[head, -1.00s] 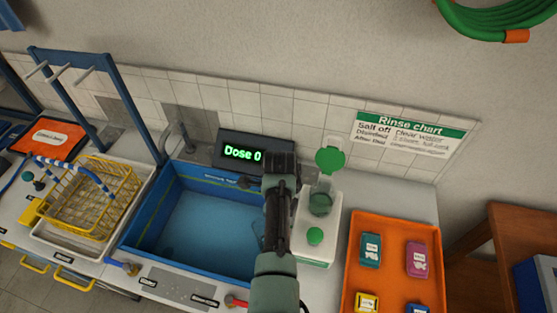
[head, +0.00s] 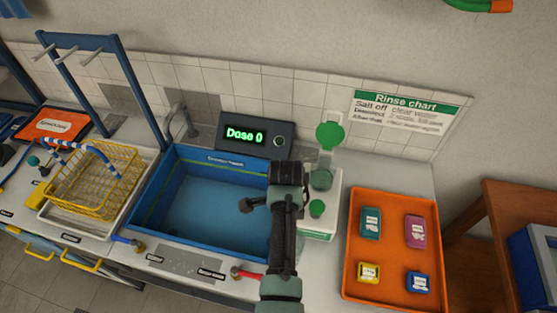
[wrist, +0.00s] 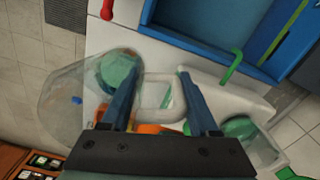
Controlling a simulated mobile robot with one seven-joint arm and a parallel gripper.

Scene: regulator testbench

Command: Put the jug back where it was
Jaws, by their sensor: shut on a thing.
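A clear, see-through jug (wrist: 62,98) fills the left of the wrist view, tilted in that picture. Its pale loop handle (wrist: 158,92) lies between the two blue fingers of my gripper (wrist: 159,72). My gripper is shut on the jug. A green patch shows through the jug's wall, and I cannot tell whether it is part of the jug or behind it. In the head view my dark wrist (head: 286,178) is above the counter, between the blue sink (head: 215,205) and the white dispenser (head: 325,225). I cannot make out the jug there.
The dispenser has a raised green lid (head: 330,135). The display (head: 255,135) behind the sink reads "Dose 0". An orange tray (head: 392,245) with several coloured packets is on the right. A yellow wire basket (head: 95,180) is on the left. A red tap lever (head: 245,273) sits at the counter front.

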